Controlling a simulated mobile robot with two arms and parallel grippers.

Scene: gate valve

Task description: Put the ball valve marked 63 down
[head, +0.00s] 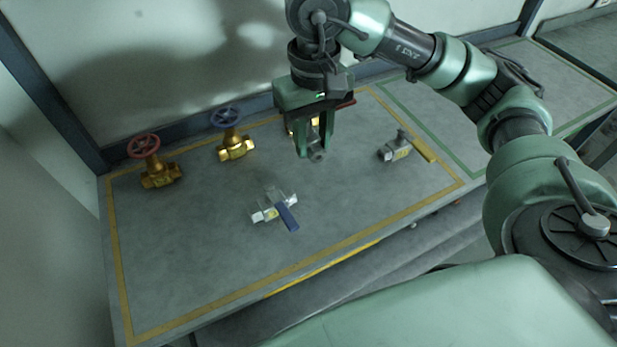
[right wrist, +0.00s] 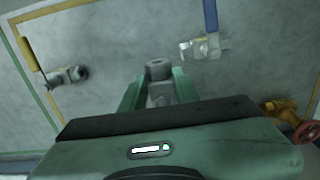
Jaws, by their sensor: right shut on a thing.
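My right gripper (head: 314,146) is shut on a grey metal valve (head: 317,156), held above the table. The valve's round end shows between the fingers, and it also shows in the right wrist view (right wrist: 158,70). The rest of it is hidden by the gripper, and I cannot read a 63 on it. A ball valve with a blue lever (head: 287,216) lies on the table, nearer the front. A ball valve with a yellow lever (head: 397,149) lies to the right of the gripper. My left gripper is not in view.
The grey table (head: 210,275) has a yellow border line. Brass gate valves with a red wheel (head: 143,146) and a blue wheel (head: 227,117) stand at the back left. Something brass is partly hidden behind my right gripper. The table's front left is clear.

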